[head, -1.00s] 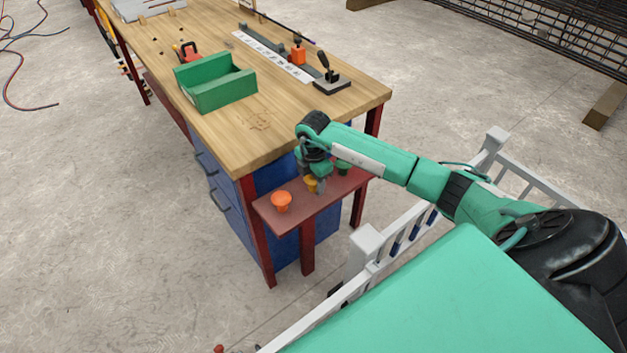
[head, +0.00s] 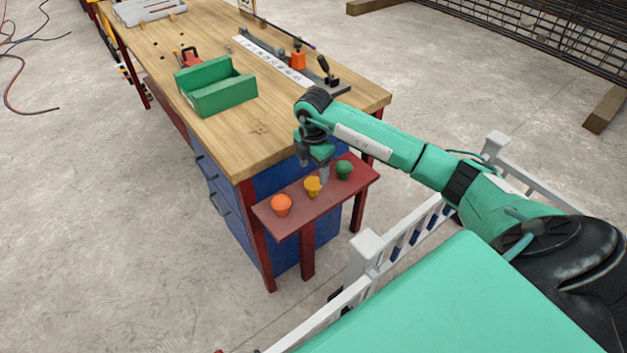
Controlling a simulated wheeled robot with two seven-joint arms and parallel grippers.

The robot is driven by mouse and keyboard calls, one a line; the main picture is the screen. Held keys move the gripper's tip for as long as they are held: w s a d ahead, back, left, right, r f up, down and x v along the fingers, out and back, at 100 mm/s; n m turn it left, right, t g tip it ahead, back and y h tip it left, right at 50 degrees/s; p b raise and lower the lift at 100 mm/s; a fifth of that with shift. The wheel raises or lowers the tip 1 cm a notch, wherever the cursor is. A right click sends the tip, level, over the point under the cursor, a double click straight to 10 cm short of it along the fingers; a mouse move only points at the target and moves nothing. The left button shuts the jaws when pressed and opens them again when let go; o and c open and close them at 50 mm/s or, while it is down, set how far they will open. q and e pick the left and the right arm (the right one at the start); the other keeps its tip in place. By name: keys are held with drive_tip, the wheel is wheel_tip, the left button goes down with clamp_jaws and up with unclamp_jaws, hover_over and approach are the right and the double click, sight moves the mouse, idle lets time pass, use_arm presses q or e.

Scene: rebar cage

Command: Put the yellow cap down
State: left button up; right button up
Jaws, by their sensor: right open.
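The yellow cap (head: 312,187) stands on a narrow red-brown shelf (head: 296,217) at the end of the workbench, between an orange cap (head: 281,205) and a green cap (head: 344,169). My right gripper (head: 316,172) is open just above the yellow cap, pointing down, with its fingers apart from or only slightly overlapping the cap in the picture. Whether a finger still touches it I cannot tell. My left gripper is not in view.
The wooden workbench (head: 215,137) lies behind the shelf, with a green open box (head: 222,98), a white strip and an orange-topped tool (head: 298,58) on it. A white railing (head: 366,248) stands close in front, right of the shelf.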

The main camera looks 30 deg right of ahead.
sight(314, 180)
wheel_tip(314, 180, up, 4)
drive_tip(key=shift+r, duration=0.35)
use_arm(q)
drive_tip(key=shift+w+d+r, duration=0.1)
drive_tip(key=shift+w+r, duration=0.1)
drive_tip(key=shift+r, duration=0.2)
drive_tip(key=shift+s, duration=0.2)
